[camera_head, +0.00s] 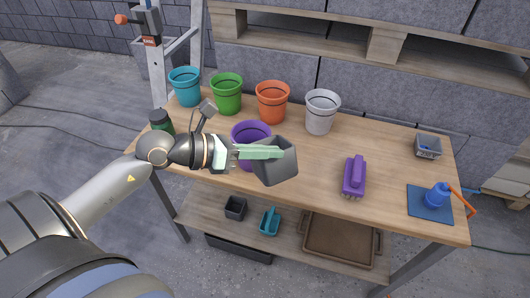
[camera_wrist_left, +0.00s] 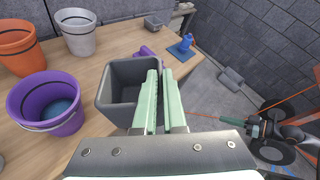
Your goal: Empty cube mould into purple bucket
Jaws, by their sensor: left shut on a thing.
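The grey cube mould (camera_head: 280,166) is held by my left gripper (camera_head: 262,153), whose pale green fingers are shut on one of its walls. The mould is in the air in front of the purple bucket (camera_head: 243,131) and to its right in the head view, somewhat tilted. In the left wrist view the mould (camera_wrist_left: 103,93) shows its open top and dark inside; I cannot tell what it holds. The purple bucket (camera_wrist_left: 22,106) stands upright at the left there, apart from the mould, with a bluish round patch inside.
Blue (camera_head: 184,88), green (camera_head: 227,94), orange (camera_head: 272,103) and white (camera_head: 321,113) buckets line the back of the wooden table (camera_head: 318,175). A purple brush (camera_head: 354,176), a blue bottle (camera_head: 437,194) and a small grey bin (camera_head: 428,147) stand right. The lower shelf holds a brown tray (camera_head: 342,241).

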